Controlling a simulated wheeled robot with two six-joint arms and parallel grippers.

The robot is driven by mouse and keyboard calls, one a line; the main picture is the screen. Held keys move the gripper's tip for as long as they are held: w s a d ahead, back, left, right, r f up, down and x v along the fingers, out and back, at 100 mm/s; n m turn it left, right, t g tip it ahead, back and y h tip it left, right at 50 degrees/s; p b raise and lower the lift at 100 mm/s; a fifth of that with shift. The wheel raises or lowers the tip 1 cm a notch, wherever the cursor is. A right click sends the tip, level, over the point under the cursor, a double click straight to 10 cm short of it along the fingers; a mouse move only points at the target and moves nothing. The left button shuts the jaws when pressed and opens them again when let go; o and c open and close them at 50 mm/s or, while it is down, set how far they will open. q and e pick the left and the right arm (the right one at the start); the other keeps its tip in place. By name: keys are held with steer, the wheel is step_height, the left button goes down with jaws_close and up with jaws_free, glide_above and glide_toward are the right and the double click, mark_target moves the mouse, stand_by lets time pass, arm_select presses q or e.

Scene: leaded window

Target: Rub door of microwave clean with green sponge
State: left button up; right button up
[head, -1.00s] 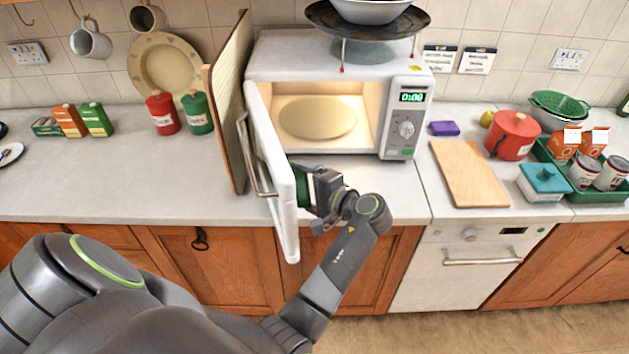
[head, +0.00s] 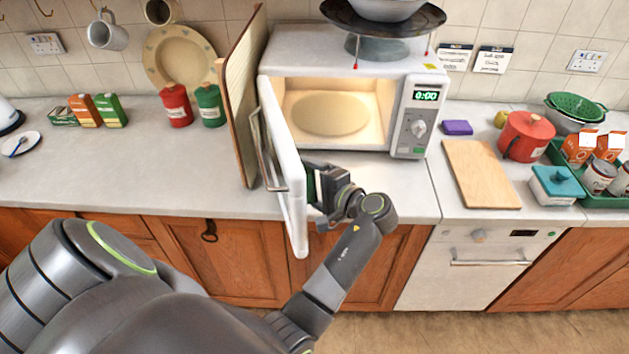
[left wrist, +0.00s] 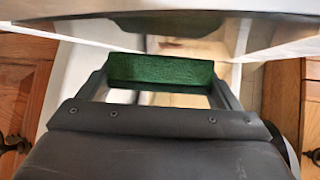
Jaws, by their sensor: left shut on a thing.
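The white microwave (head: 345,55) stands on the counter with its door (head: 287,170) swung wide open toward me. Its inside is lit and shows a round plate (head: 330,113). My left gripper (head: 317,187) is at the inner face of the door. In the left wrist view the green sponge (left wrist: 160,71) sits between the fingers of my left gripper (left wrist: 160,88), which is shut on it. The sponge is close to the door's inner face; whether it touches cannot be told. In the head view the sponge is mostly hidden by the gripper. My right gripper is not in view.
A wooden board (head: 236,100) stands upright just left of the door. A cutting board (head: 480,174), red pot (head: 526,138) and green tray (head: 600,192) are on the right. A wok (head: 420,22) stands on top of the microwave. The left counter front is clear.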

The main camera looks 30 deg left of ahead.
arm_select(q)
steer(key=shift+s+a+p, duration=0.4)
steer(key=shift+s, duration=0.1)
steer(key=shift+s+a, duration=0.25)
steer(key=shift+s, duration=0.05)
steer(key=shift+s+a+p, duration=0.6)
steer(key=shift+s+p, duration=0.1)
steer(key=shift+p, duration=0.1)
stand_by(0.5)
steer(key=shift+w+a, duration=1.2)
steer(key=shift+a, duration=0.45)
steer(key=shift+s+d+r+p, duration=0.1)
steer(key=shift+s+d+p, duration=1.05)
steer(key=shift+s+d, duration=0.35)
